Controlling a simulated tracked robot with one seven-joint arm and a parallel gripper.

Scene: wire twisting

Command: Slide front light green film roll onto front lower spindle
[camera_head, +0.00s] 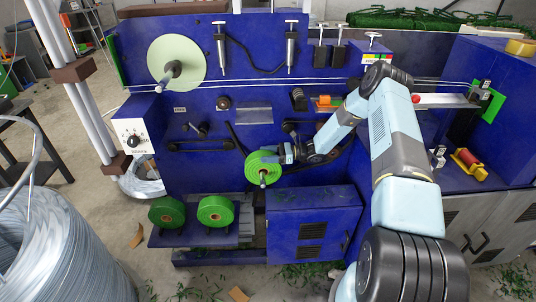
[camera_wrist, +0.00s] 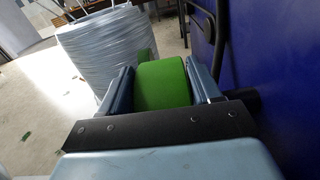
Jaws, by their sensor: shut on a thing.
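A light green film roll (camera_head: 256,171) is at the middle of the blue machine's front, and a grey spindle (camera_head: 263,178) sticks out of its core toward the camera. The roll looks to be around this lower spindle; how far along it sits is hard to tell. My gripper (camera_head: 284,155) reaches in from the right and is shut on the roll's right side. In the wrist view the green roll (camera_wrist: 162,85) sits between the two fingers. The spindle does not show in the wrist view.
Two more green rolls (camera_head: 167,213) (camera_head: 215,211) stand on a low shelf at left. A large pale green disc (camera_head: 190,62) hangs on the upper spindle. A big wire coil (camera_head: 60,245) stands at lower left. A blue cabinet (camera_head: 312,215) juts out below my gripper.

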